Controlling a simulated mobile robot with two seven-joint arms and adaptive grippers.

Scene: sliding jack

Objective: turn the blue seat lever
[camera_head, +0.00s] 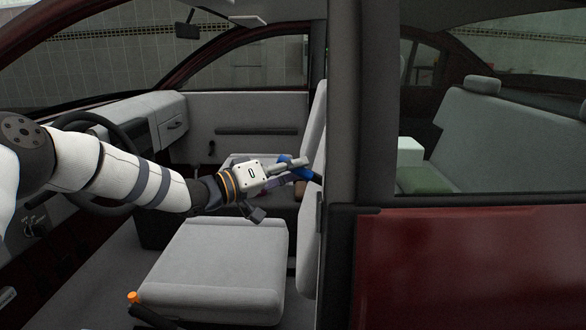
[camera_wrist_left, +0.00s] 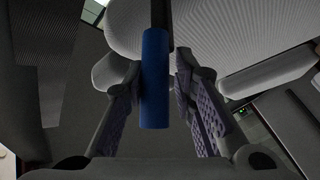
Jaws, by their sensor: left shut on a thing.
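The blue seat lever (camera_head: 304,173) is beside the upright seat back, partly covered by my gripper in the head view. In the left wrist view the lever (camera_wrist_left: 155,85) is a blue sleeve on a dark rod, lying lengthwise between the fingers. My left gripper (camera_head: 291,170) reaches in from the left over the front seat and is shut on the lever. In the left wrist view its purple-padded fingers (camera_wrist_left: 160,105) stand on both sides of the sleeve; exact contact is hard to see. My right gripper is not in view.
The grey front seat cushion (camera_head: 212,272) lies below my arm. An orange-tipped lever (camera_head: 132,298) is at its front left corner. The steering wheel (camera_head: 95,150) is behind my arm. The dark door pillar (camera_head: 345,110) stands close to the right of the gripper.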

